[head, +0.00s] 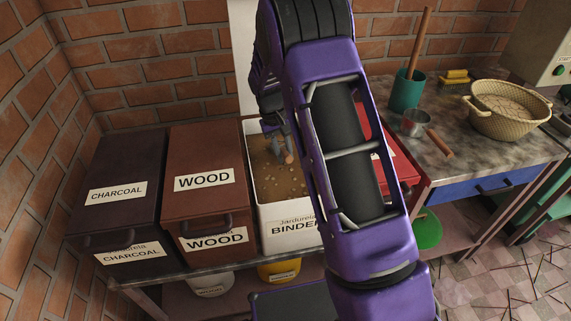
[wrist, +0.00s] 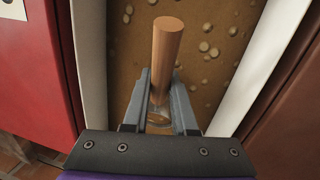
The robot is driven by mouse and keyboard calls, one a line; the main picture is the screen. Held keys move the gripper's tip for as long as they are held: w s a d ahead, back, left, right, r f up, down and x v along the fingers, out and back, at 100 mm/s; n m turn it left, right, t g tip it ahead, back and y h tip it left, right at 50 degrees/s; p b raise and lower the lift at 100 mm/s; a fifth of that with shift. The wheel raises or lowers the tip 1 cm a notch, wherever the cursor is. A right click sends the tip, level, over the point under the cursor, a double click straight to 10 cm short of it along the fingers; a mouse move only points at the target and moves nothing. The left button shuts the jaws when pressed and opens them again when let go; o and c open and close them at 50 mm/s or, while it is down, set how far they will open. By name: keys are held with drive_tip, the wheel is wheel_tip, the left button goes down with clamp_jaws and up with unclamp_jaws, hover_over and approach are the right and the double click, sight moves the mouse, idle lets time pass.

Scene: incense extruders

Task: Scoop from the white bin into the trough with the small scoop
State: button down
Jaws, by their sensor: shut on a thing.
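The white bin (head: 290,238), labelled BINDER, stands open and holds brown powder with pale lumps (head: 275,172). My gripper (head: 283,146) is inside the bin's opening, over the powder. In the wrist view my gripper (wrist: 161,92) is shut on the small scoop by its round wooden handle (wrist: 166,50). A bit of the scoop's metal shows between the fingers, but its bowl is mostly hidden. I cannot tell whether it touches powder or holds any. The bin's white walls (wrist: 89,55) rise on both sides of the fingers. I cannot make out the trough in either view.
Dark CHARCOAL (head: 117,192) and red-brown WOOD (head: 205,150) bins stand left of the white bin; a red bin (head: 398,160) is right. My arm hides the middle.

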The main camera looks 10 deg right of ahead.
sight(287, 154)
drive_tip(key=shift+r+t+b, duration=0.15)
drive_tip(key=shift+t+b, duration=0.55)
drive_tip(key=shift+b, duration=0.15)
drive_tip(key=s+r+t, duration=0.1)
drive_tip(key=r, duration=0.1)
drive_tip(key=s+r+t, duration=0.1)
drive_tip(key=r, duration=0.2)
drive_tip(key=s+r+t, duration=0.1)
drive_tip(key=s+r, duration=0.1)
drive_tip(key=shift+r, duration=0.15)
drive_tip(key=s+r, duration=0.4)
drive_tip(key=s, duration=0.4)
drive_tip(key=shift+s+m+t, duration=0.3)
drive_tip(key=shift+s+t, duration=0.1)
drive_tip(key=shift+r, duration=0.15)
